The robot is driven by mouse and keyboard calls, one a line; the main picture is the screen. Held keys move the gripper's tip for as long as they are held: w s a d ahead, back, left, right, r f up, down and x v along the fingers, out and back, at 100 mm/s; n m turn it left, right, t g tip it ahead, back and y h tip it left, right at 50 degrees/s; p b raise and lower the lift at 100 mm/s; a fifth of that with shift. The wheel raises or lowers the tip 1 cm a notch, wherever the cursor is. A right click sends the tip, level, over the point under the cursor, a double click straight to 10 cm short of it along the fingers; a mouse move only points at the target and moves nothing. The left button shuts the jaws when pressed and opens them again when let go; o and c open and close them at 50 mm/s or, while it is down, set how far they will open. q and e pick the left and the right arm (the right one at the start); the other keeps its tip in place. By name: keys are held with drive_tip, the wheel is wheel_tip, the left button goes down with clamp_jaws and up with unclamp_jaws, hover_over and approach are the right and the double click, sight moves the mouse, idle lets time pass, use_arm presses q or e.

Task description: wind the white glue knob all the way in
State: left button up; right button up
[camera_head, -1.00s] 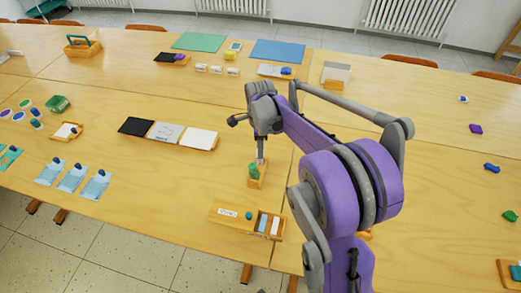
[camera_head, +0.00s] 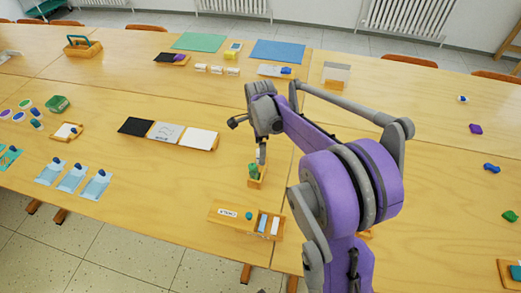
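My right arm comes in from the lower right, and its gripper (camera_head: 261,155) points down at a small green upright object (camera_head: 253,170) in a wooden holder (camera_head: 257,182). Whether the fingers touch or grip the green object is too small to tell. I cannot make out a white glue knob for certain. A wooden tray (camera_head: 232,224) in front holds a white label, a small blue-green object (camera_head: 249,216), a blue and white piece (camera_head: 262,223) and a white piece (camera_head: 275,225). My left gripper is not in view.
A black, a grey and a white panel (camera_head: 199,139) lie left of the holder. Several small white items (camera_head: 216,70) stand farther back. Blue cards (camera_head: 72,179) lie at left. The table (camera_head: 150,185) is clear between the cards and the front tray.

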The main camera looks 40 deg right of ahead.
idle(0.3)
drive_tip(key=m, duration=0.6)
drive_tip(key=shift+b, duration=0.3)
drive_tip(key=m, duration=0.5)
drive_tip(key=shift+m, duration=0.3)
drive_tip(key=c, duration=1.4)
drive_tip(key=shift+c, duration=0.2)
